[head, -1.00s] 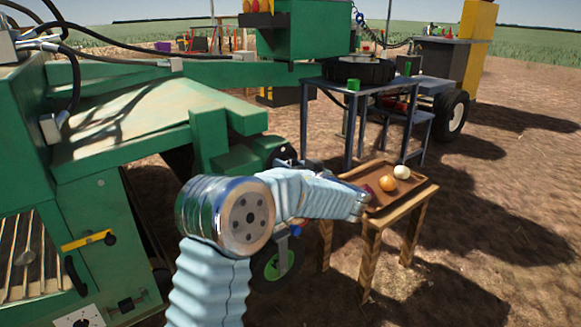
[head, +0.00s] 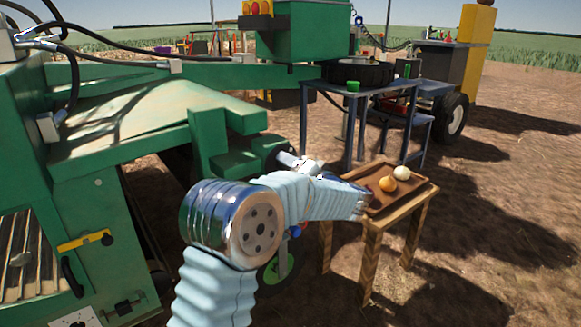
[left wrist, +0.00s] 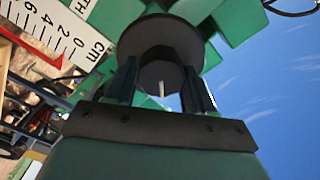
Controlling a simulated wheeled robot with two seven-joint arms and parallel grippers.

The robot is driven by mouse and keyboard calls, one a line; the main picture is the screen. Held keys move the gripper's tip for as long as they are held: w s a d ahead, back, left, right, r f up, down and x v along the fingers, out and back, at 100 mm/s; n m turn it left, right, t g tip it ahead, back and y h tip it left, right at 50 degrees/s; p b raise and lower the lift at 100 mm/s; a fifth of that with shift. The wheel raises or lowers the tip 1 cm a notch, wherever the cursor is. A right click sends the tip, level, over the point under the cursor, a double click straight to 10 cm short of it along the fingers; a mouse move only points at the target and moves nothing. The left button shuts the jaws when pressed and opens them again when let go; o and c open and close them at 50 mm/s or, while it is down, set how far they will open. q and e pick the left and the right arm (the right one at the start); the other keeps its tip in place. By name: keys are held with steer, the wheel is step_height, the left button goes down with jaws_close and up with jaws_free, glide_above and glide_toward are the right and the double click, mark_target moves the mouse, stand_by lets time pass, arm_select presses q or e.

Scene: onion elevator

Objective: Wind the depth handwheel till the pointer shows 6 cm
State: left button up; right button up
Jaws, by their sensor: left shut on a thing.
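The depth handwheel (left wrist: 158,48) is a dark round disc at the top middle of the left wrist view. My left gripper (left wrist: 160,68) is shut on it, with one dark finger on each side. A pale pin shows between the fingers. The white depth scale (left wrist: 68,30), marked CM with 0, 2, 4 and 6, is at the top left of that view. A red strip runs along the scale, but I cannot tell the pointer's reading. In the head view my left forearm reaches right, and the handwheel cannot be made out. My right gripper is not in view.
The green machine (head: 140,120) fills the left. A wooden stand with a brown tray (head: 412,192) holding onions is close to my forearm on the right. Bare soil lies open at the right.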

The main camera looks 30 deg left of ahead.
arm_select(q)
steer(key=m+p, duration=0.1)
steer(key=m, duration=0.1)
steer(key=shift+d+m, duration=0.1)
steer(key=shift+m, duration=0.3)
steer(key=m+p, duration=0.1)
steer(key=m, duration=0.1)
steer(key=shift+m, duration=0.4)
steer(key=m+p, duration=0.2)
steer(key=m, duration=0.1)
steer(key=shift+f, duration=0.1)
steer(key=shift+f+m+p, duration=0.2)
steer(key=shift+m+p, duration=1)
steer(key=shift+m, duration=0.3)
steer(key=o, duration=0.9)
steer(key=shift+o, duration=0.2)
steer(key=v, duration=1.3)
steer(key=shift+d, duration=0.35)
